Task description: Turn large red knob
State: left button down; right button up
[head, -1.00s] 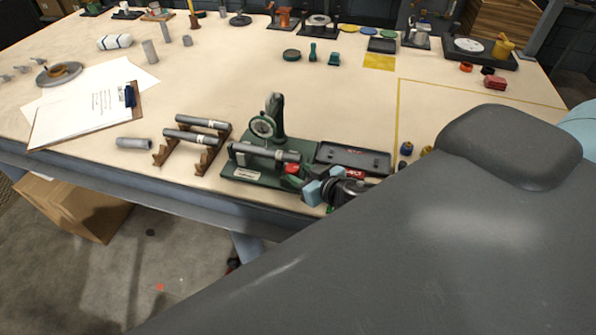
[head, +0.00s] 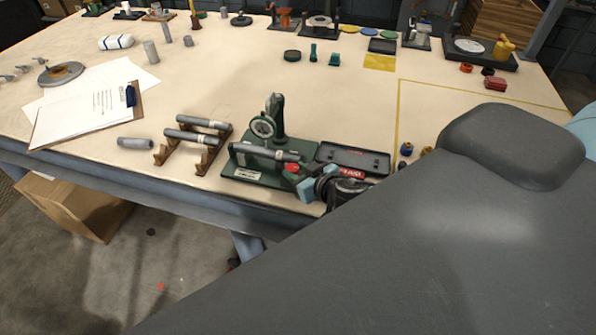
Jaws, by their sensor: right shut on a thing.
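The large red knob (head: 291,168) is on the right end of the green bench fixture (head: 246,176), beside the grey cylinder (head: 263,153) lying across it. My right gripper (head: 300,182) is at the knob, coming from the lower right. It is shut on the knob, with its light-blue fingers below and right of the visible red part. The fingers and wrist hide part of the knob. My left gripper is out of view.
A dark tray (head: 355,158) lies just right of the fixture. A wooden rack (head: 207,157) with grey cylinders stands to the left, near a loose cylinder (head: 135,143) and a clipboard (head: 85,117). My right arm covers the lower right.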

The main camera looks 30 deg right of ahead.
jog(key=shift+a, duration=0.15)
jog(key=m+h, duration=0.1)
jog(key=h, duration=0.1)
jog(key=m+h, duration=0.2)
jog(key=shift+a+f, duration=0.1)
jog(key=shift+a, duration=0.25)
jog(key=m+g+h, duration=0.1)
jog(key=m+h, duration=0.1)
jog(key=shift+a+m, duration=0.15)
jog(key=shift+m, duration=0.15)
jog(key=shift+w+a+f+m+g+h+b, duration=0.1)
jog(key=shift+m+g+h+b, duration=0.25)
jog(key=shift+m+h, duration=0.25)
jog(key=shift+w+a+m+g+h+b, duration=0.1)
jog(key=shift+m+g+h+b, duration=0.25)
jog(key=shift+m+h, duration=0.25)
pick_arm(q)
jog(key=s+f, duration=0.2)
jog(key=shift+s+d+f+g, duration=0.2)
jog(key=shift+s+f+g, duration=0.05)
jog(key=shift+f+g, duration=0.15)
pick_arm(e)
jog(key=shift+m+g+h, duration=0.4)
jog(key=shift+h, duration=0.2)
pick_arm(q)
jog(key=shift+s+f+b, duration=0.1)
jog(key=shift+b, duration=0.25)
pick_arm(e)
jog(key=o, duration=0.7)
jog(key=shift+r, duration=0.2)
